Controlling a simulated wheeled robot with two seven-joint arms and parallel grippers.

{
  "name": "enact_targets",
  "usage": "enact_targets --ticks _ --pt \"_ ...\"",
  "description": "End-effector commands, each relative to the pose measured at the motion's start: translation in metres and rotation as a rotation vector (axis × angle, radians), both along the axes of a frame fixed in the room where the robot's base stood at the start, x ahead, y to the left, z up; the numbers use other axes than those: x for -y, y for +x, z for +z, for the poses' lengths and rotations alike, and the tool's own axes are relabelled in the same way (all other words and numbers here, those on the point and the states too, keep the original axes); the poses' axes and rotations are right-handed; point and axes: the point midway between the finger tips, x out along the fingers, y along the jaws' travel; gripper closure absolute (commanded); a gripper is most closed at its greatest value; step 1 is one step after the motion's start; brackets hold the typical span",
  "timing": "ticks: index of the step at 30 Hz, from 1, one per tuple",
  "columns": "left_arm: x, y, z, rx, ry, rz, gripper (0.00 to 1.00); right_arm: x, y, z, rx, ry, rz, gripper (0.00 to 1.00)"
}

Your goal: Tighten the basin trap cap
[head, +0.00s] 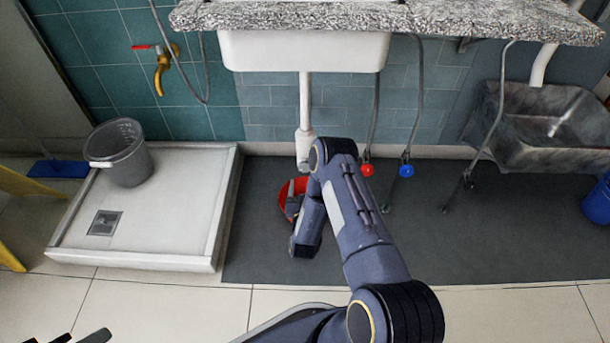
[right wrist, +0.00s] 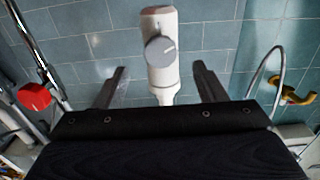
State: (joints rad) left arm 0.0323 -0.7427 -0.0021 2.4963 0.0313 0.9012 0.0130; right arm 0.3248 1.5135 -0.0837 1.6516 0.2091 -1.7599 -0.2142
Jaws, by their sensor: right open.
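The white basin trap (head: 304,140) hangs below the basin (head: 303,52) in the head view. In the right wrist view, the trap body (right wrist: 163,88) stands between my right fingers. Its round grey cap (right wrist: 160,50) with a raised ridge faces the camera. My right gripper (right wrist: 159,68) is open, with one finger on each side of the trap and visible gaps; it does not touch the cap. Only dark tips of my left gripper (head: 72,338) show at the bottom left edge.
A red bowl (head: 283,212) lies on the dark mat (head: 470,240) under the trap. Red (head: 367,169) and blue (head: 406,170) valves hang to the right. A shower tray (head: 150,225) with a grey bucket (head: 120,155) stands left; a stone sink (head: 545,125) is right.

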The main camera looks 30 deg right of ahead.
Motion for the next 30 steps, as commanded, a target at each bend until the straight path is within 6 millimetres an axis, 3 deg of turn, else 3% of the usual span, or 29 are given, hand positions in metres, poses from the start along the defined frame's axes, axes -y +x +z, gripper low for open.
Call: enact_targets --ticks 9,21,30 --pt "0.000 0.000 -0.022 0.000 0.000 0.000 0.64 0.026 0.043 -0.002 0.003 0.001 0.000 0.36" --pt "0.000 0.000 -0.024 0.000 0.000 0.000 0.64 0.032 0.052 0.001 0.000 0.001 0.001 0.36" --pt "0.000 0.000 -0.024 0.000 0.000 0.000 0.64 0.032 0.052 0.001 0.000 0.001 0.001 0.72"
